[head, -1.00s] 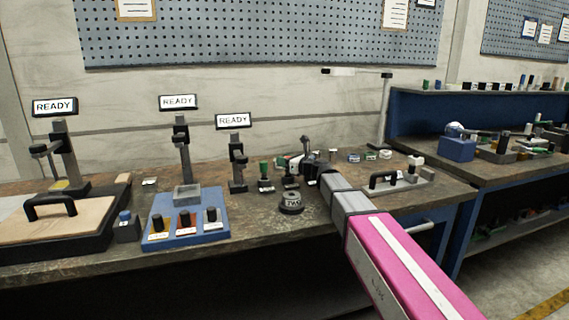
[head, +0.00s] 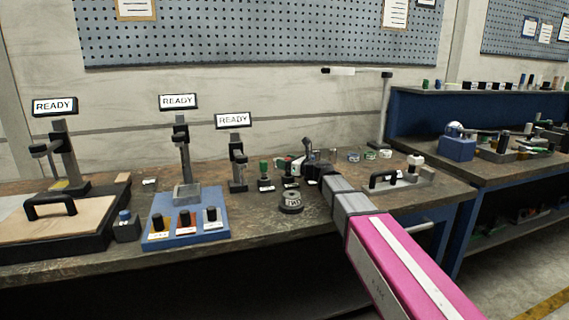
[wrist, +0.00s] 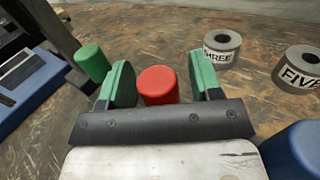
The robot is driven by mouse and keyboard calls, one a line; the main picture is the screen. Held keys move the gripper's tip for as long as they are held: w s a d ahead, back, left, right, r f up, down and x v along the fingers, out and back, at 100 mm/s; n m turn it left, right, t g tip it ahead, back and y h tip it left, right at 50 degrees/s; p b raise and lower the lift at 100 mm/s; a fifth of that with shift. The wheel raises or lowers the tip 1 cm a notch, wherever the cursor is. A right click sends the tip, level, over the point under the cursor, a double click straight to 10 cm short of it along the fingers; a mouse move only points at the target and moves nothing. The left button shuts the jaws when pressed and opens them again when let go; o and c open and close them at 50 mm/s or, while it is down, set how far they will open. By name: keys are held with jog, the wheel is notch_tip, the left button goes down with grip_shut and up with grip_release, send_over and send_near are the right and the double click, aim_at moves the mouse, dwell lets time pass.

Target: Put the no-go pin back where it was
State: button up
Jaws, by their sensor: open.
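In the wrist view a red cylindrical pin (wrist: 158,84) stands between the two green fingers of my gripper (wrist: 161,76). The gripper is open, with a visible gap between the pin and the right finger; the left finger is close to the pin. A green pin (wrist: 91,62) stands just left of the left finger. In the head view the green pin (head: 264,167) stands upright in a small black holder, with my gripper (head: 284,162) just right of it. The red pin's lower part is hidden in the wrist view.
Grey weights marked THREE (wrist: 221,48) and FIVE (wrist: 300,68) stand right of the gripper. A grey round weight (head: 291,203) sits in front. A blue tray (head: 160,236) with several pins lies left. Stands with READY signs rise behind. The front bench area is mostly clear.

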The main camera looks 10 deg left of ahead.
jog(key=v, duration=1.1)
jog(key=shift+s+d, duration=0.1)
